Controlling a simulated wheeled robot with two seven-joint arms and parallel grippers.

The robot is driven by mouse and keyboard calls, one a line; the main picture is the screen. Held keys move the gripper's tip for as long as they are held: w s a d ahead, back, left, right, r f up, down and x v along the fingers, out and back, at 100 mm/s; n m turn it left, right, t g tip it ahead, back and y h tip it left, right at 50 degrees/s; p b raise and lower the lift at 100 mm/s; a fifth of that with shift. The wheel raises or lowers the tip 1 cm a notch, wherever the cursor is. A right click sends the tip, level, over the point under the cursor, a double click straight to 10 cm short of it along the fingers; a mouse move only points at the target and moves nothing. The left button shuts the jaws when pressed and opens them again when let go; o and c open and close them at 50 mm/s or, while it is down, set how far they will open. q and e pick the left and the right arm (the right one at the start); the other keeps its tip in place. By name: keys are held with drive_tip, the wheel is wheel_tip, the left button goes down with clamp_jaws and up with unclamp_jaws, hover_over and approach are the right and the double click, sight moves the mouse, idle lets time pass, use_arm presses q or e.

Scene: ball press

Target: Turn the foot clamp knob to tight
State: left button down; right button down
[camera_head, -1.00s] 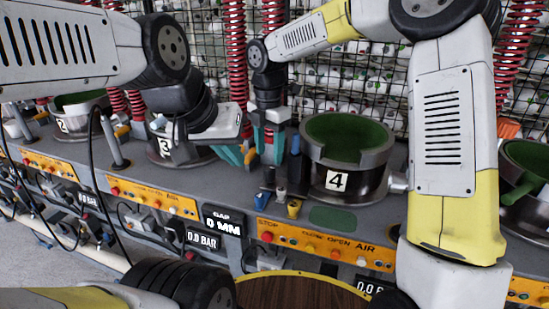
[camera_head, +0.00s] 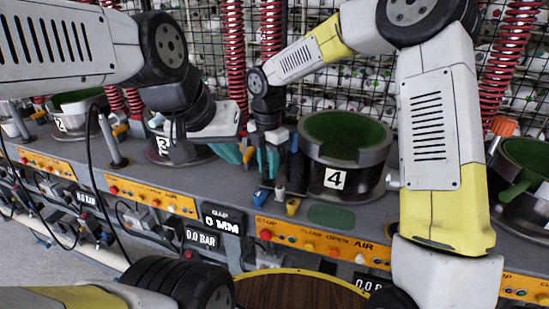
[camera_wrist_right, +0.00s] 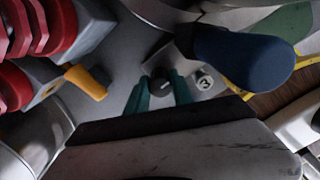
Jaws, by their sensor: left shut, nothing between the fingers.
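The small dark round knob (camera_wrist_right: 161,86) with a white pointer mark shows in the right wrist view, by the fingertips of my right gripper (camera_wrist_right: 160,80). The teal fingers stand apart, one on each side of it; I cannot tell if they touch it. In the head view my right gripper (camera_head: 267,170) points down just left of the number 4 pot (camera_head: 345,150), and the knob is hidden there. My left gripper (camera_head: 230,153) is shut and empty beside the number 3 pot (camera_head: 170,152), partly hidden by its own wrist.
A dark blue handle (camera_wrist_right: 243,57) stands close to the right fingers, and an orange lever (camera_wrist_right: 87,82) lies to their left. A blue lever (camera_head: 263,197) and a yellow one (camera_head: 293,207) stand at the bench front. An orange button panel (camera_head: 320,243) runs below.

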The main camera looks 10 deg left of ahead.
drive_tip(key=shift+m, duration=0.3)
drive_tip(key=m, duration=0.3)
drive_tip(key=shift+m, duration=0.4)
drive_tip(key=m, duration=0.4)
drive_tip(key=shift+m, duration=0.3)
drive_tip(key=m, duration=0.4)
drive_tip(key=shift+r, duration=0.1)
drive_tip(key=m, duration=0.4)
drive_tip(key=shift+m, duration=0.6)
drive_tip(key=c, duration=1.1)
unclamp_jaws()
